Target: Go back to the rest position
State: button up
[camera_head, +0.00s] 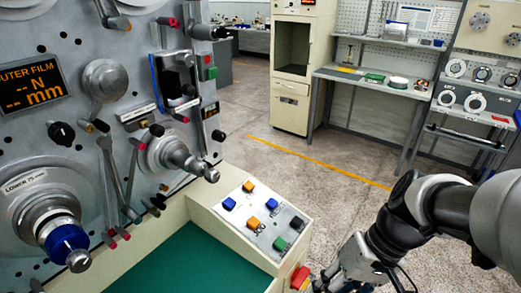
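My arm reaches in from the right edge and bends down to the lower middle. My gripper (325,284) is at the bottom edge of the view, beside a red button (300,277) on the front corner of the machine. Its fingers are mostly cut off by the frame, so I cannot see if they are open, shut or touching the button. The winding machine's grey panel (85,130) fills the left. It carries a lower spindle with a blue collar (62,240) and another spindle (180,158) to its right.
A sloped control box (250,220) with coloured buttons stands beside a green surface (175,265). Behind are a beige cabinet (292,70), a workbench (370,82) and a rack of spools (470,100). The speckled floor (330,170) with its yellow line is clear.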

jog(key=s+r+t+h, duration=0.4)
jog(key=r+t, duration=0.1)
jog(key=r, duration=0.2)
jog(key=shift+s+d+t, duration=0.25)
jog(key=shift+d+t, duration=0.1)
jog(key=shift+t, duration=0.05)
